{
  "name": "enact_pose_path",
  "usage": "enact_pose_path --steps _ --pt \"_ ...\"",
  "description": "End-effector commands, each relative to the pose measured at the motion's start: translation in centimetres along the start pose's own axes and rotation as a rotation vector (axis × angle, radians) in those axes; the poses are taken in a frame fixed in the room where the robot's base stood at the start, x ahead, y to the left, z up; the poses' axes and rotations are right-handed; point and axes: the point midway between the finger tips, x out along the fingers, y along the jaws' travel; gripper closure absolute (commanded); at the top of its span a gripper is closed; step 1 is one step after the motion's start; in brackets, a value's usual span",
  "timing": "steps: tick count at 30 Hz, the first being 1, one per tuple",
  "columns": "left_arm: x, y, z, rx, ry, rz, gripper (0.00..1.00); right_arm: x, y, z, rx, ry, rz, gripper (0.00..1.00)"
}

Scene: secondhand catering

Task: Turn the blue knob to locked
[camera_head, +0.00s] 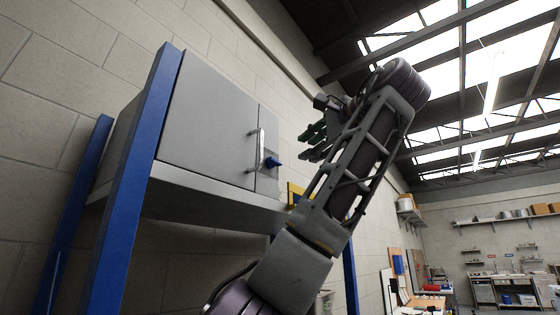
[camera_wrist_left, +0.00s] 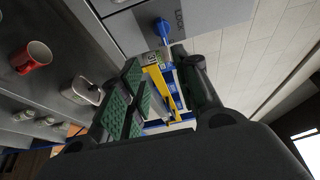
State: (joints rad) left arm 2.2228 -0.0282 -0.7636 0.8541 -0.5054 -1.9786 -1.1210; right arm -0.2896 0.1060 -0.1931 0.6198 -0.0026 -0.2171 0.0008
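The blue knob (camera_head: 272,162) sits on a grey plate on the front of a grey wall cabinet (camera_head: 205,115), just right of a bar handle (camera_head: 257,150). In the left wrist view the knob (camera_wrist_left: 163,29) is near the top, beside partly visible lettering that appears to read "LOCK". Its exact turn angle is hard to tell. My left gripper (camera_head: 310,143) is to the right of the knob, apart from it. In the left wrist view its green-padded fingers (camera_wrist_left: 162,66) are spread with nothing held, and the knob lies beyond the fingertips. My right gripper is not in view.
Blue posts (camera_head: 135,150) stand at the cabinet's left. A yellow item (camera_wrist_left: 157,90) shows beyond the fingers in the wrist view. A red mug (camera_wrist_left: 32,56) and a metal container (camera_wrist_left: 83,91) stand on a grey surface. Workbenches stand far right.

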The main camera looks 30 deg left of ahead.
Motion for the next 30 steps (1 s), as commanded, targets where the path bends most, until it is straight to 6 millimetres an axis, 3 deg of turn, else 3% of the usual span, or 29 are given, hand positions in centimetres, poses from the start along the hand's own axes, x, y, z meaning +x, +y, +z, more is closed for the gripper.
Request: enact_pose_path --steps 5,16,30 --pt "-1.2 -1.0 1.9 -0.014 -0.018 -0.005 0.68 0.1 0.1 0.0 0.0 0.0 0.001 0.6" --pt "-1.3 -1.1 2.1 -0.016 -0.019 -0.006 0.68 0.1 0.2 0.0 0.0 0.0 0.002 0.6" --pt "0.8 -1.2 2.2 -0.017 -0.019 -0.005 0.68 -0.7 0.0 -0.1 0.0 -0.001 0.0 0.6"
